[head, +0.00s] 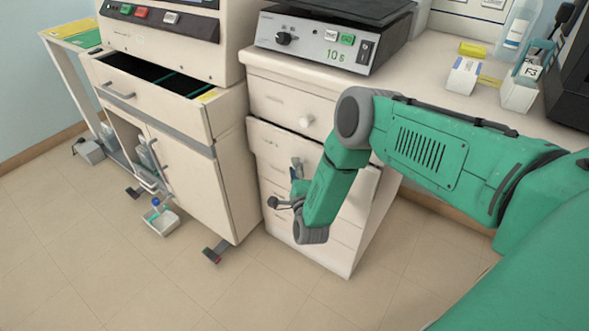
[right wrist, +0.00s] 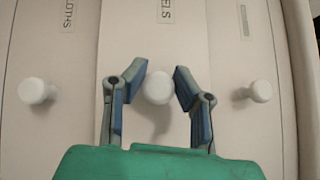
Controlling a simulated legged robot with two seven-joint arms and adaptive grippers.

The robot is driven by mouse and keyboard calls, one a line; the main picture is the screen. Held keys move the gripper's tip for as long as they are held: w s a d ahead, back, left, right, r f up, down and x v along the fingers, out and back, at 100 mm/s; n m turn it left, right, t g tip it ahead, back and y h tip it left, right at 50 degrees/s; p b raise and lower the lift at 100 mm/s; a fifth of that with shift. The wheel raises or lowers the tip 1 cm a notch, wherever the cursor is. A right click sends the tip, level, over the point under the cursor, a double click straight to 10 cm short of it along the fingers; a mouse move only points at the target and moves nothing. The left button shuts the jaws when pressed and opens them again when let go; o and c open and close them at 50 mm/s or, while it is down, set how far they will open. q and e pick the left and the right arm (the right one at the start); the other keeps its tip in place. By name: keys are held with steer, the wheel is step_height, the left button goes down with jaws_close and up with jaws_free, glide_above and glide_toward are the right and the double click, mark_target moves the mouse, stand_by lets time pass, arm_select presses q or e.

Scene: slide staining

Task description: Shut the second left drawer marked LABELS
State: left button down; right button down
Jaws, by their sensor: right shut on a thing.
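The drawer marked LABELS (right wrist: 125,45) fills the middle of the right wrist view, its label partly cut off at the top and reading "ELS". Its round white knob (right wrist: 158,88) sits between the two blue-padded fingers of my right gripper (right wrist: 163,70), which is shut on it. In the head view my right gripper (head: 284,187) is at the front of the white drawer stack, and my green forearm hides part of the drawer fronts. How far the LABELS drawer stands out is hard to tell. My left gripper is out of view.
Neighbouring knobs show at left (right wrist: 35,91) and right (right wrist: 260,91) in the wrist view. The top drawer (head: 282,100) appears shut. Another cabinet's drawer (head: 150,98) stands open at left. The front floor is clear.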

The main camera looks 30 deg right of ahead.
mark_target(303, 161)
steer(key=d, duration=0.2)
steer(key=w+d+b, duration=0.1)
steer(key=d, duration=0.1)
steer(key=shift+d+f, duration=0.1)
steer(key=shift+f, duration=0.25)
steer(key=shift+s+r, duration=0.1)
steer(key=shift+r, duration=0.05)
steer(key=shift+a, duration=0.2)
steer(key=c, duration=1.3)
jaws_free()
steer(key=shift+d, duration=0.1)
steer(key=shift+o, duration=0.5)
steer(key=shift+d, duration=0.35)
steer(key=shift+w+a+r, duration=0.1)
steer(key=shift+w+a, duration=0.1)
steer(key=shift+a, duration=0.35)
steer(key=shift+s+a, duration=0.1)
steer(key=shift+s, duration=0.1)
steer(key=v, duration=1.1)
steer(key=shift+s, duration=0.25)
